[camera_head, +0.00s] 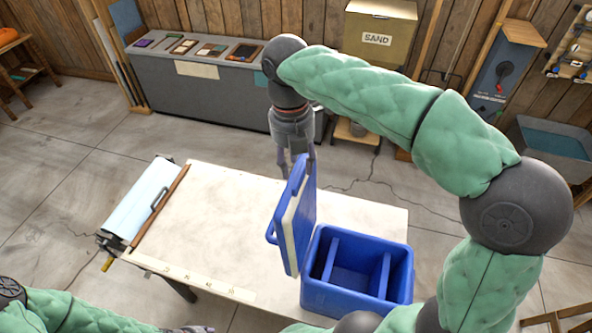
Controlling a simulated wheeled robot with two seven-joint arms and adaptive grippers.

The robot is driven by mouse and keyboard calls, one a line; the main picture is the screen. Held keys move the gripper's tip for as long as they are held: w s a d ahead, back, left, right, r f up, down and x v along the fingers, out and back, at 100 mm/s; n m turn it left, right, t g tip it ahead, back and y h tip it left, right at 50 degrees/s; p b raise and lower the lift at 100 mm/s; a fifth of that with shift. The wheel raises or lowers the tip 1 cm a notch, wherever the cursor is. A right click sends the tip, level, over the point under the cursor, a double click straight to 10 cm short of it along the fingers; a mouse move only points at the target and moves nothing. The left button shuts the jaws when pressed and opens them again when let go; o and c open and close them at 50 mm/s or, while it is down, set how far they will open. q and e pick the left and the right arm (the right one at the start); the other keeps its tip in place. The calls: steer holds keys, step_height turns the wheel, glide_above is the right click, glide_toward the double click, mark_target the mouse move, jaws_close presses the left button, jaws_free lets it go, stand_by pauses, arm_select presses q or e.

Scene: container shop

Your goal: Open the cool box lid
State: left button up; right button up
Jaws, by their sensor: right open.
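The blue cool box (312,290) stands on the right part of the pale table. Its lid (306,215), blue outside with a white inner face, stands upright and slightly tilted along the box's left side. The box's inside shows, with blue dividers and no contents that I can see. My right gripper (296,172) is open, pointing down just behind the lid's upper edge; I cannot tell whether it touches the lid. My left gripper (192,329) shows only as a sliver at the bottom edge, well left of the box.
The table top (215,215) is clear left of the lid. A roller (145,198) with pale sheet is mounted at the table's left end. A grey counter (205,95) with small trays stands at the back wall, and a sand box (378,38) stands right of it.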

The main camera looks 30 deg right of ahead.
mark_target(298, 176)
step_height(298, 176, down, 2)
steer(key=shift+f, duration=0.15)
steer(key=shift+s+f, duration=0.4)
steer(key=shift+f, duration=0.05)
steer(key=shift+w+f, duration=0.2)
steer(key=shift+w, duration=0.1)
steer(key=shift+s, duration=0.15)
jaws_close()
